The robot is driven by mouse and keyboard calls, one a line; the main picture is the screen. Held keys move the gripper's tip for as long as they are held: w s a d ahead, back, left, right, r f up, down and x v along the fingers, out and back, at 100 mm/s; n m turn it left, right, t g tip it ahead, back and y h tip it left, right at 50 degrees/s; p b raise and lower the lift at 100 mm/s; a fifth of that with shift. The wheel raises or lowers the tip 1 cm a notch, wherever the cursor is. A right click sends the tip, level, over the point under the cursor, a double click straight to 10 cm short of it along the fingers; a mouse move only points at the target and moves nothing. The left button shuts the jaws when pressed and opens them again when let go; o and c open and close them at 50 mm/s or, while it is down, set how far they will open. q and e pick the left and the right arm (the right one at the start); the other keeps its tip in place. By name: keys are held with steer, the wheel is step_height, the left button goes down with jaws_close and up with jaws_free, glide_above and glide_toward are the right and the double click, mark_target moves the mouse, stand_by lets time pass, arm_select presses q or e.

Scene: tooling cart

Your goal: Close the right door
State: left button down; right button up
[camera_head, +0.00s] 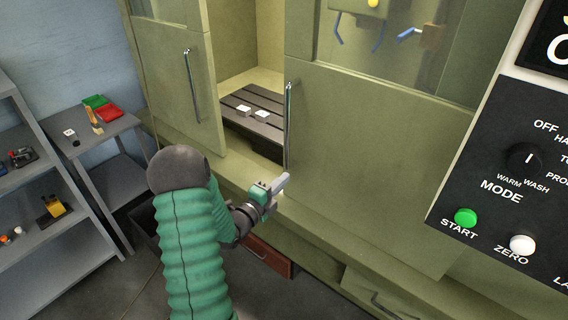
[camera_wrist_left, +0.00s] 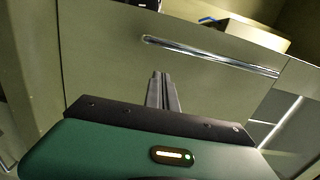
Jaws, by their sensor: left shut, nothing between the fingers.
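The right door (camera_head: 365,160) is an olive sliding panel with a window in its upper part. Its upright metal handle (camera_head: 289,125) is near its left edge. The left door (camera_head: 170,85) has a similar handle (camera_head: 192,85). A gap between the doors shows the machine's inside. My left gripper (camera_head: 282,183) is shut and empty, with its fingertips near the lower end of the right door's handle; contact cannot be told. In the left wrist view the shut fingers (camera_wrist_left: 162,92) point at an olive panel, with a metal bar handle (camera_wrist_left: 210,56) beyond them. My right gripper is out of view.
Inside the gap is a dark slatted table (camera_head: 256,112) with small pale blocks. A control panel (camera_head: 510,170) stands at the right. A grey shelf (camera_head: 45,215) and small table (camera_head: 105,132) are at the left. A red-brown drawer (camera_head: 267,258) is below.

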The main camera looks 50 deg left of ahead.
mark_target(285, 166)
arm_select(q)
steer(key=w+a, duration=0.1)
steer(key=w+a+p, duration=0.1)
steer(key=w, duration=0.1)
steer(key=w+a+r, duration=0.1)
steer(key=shift+w+p, duration=0.35)
steer(key=shift+p, duration=0.05)
steer(key=shift+a+f, duration=0.5)
steer(key=shift+a, duration=0.25)
steer(key=shift+a+b, duration=0.15)
steer(key=shift+b, duration=0.15)
steer(key=s+a+b, duration=0.4)
steer(key=a+b, duration=0.3)
steer(key=a, duration=0.9)
steer(key=shift+a+r, duration=0.25)
steer(key=shift+r, duration=0.2)
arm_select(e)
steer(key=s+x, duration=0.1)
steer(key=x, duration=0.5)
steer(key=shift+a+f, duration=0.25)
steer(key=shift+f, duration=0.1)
